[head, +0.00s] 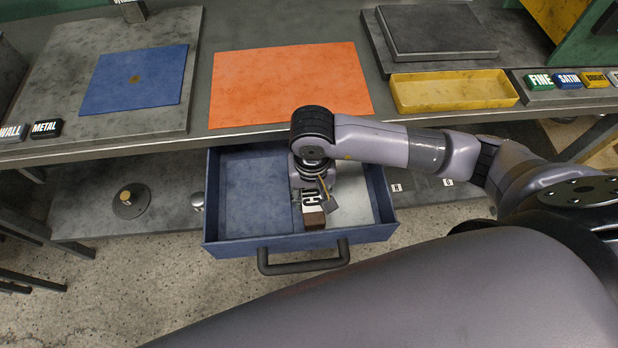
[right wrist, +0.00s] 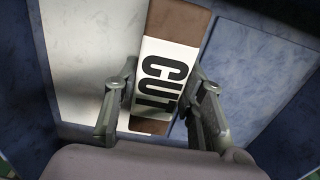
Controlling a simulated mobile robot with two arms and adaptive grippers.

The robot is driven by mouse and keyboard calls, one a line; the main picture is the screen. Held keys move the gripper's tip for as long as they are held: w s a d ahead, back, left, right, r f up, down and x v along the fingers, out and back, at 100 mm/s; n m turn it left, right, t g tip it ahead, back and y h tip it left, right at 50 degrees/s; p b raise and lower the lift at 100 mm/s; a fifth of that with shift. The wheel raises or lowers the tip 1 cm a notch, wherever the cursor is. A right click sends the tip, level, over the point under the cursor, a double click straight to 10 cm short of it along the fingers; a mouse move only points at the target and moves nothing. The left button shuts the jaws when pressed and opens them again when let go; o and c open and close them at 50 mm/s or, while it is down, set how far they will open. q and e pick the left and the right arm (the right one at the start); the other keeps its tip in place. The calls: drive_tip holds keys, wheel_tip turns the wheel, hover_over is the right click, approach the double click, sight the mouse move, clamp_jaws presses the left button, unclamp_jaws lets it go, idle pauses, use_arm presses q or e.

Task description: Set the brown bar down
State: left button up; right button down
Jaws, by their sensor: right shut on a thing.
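My right gripper (head: 312,188) is down in the open blue drawer (head: 228,243) and is shut on the brown bar (head: 314,220). The bar has a white label reading CUT. In the right wrist view the bar (right wrist: 181,18) lies lengthwise between the two fingers (right wrist: 160,92), one on each long side. The bar is over the pale-floored right part of the drawer, close to the line with the blue-floored left part. I cannot tell whether it touches the floor. My left gripper is out of view.
The drawer's dark handle (head: 304,265) faces me. On the bench above lie an orange mat (head: 285,80), a blue mat (head: 135,80) and a yellow tray (head: 452,102). Labelled blocks stand at both bench ends. The drawer's left part (head: 250,195) is empty.

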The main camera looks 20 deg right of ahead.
drive_tip(key=w, duration=0.1)
drive_tip(key=w+p, duration=0.1)
drive_tip(key=w, duration=0.1)
drive_tip(key=shift+d, duration=0.4)
drive_tip(key=shift+w+d+f+p, duration=0.1)
drive_tip(key=shift+w+f+p, duration=0.35)
drive_tip(key=shift+f, duration=0.25)
drive_tip(key=c, duration=1)
unclamp_jaws()
drive_tip(key=shift+c, duration=0.2)
use_arm(q)
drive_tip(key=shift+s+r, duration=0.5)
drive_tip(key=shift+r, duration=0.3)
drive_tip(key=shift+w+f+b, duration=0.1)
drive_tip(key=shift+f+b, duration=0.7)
drive_tip(key=shift+b, duration=0.1)
use_arm(e)
wheel_tip(320, 180, up, 12)
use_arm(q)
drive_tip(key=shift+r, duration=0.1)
